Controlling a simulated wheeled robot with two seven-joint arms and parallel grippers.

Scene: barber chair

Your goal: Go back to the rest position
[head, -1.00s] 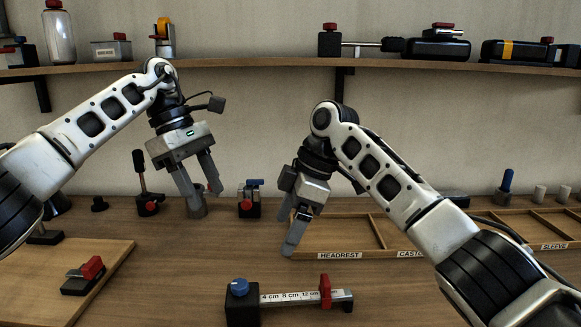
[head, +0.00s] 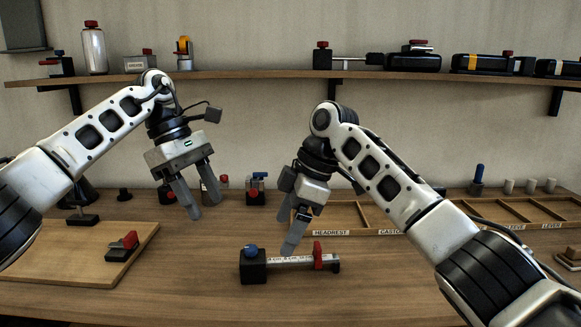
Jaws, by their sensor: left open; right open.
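My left gripper (head: 203,190) hangs fingers down on the left, above the bench, open and empty. My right gripper (head: 291,235) hangs near the middle, also empty; its fingers overlap each other from this angle. Its tip shows just above the measuring bar (head: 290,261), but I cannot tell whether they touch. The bar has a black block with a blue knob at its left end and a red slider near its right end. Both arms are raised in front of the workbench (head: 200,290).
A wooden board (head: 60,255) with a red-and-black clamp (head: 122,246) lies at the left. A labelled wooden tray (head: 345,232) is behind my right arm. A shelf (head: 260,75) with bottles and tools crosses the back wall. The front middle of the bench is clear.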

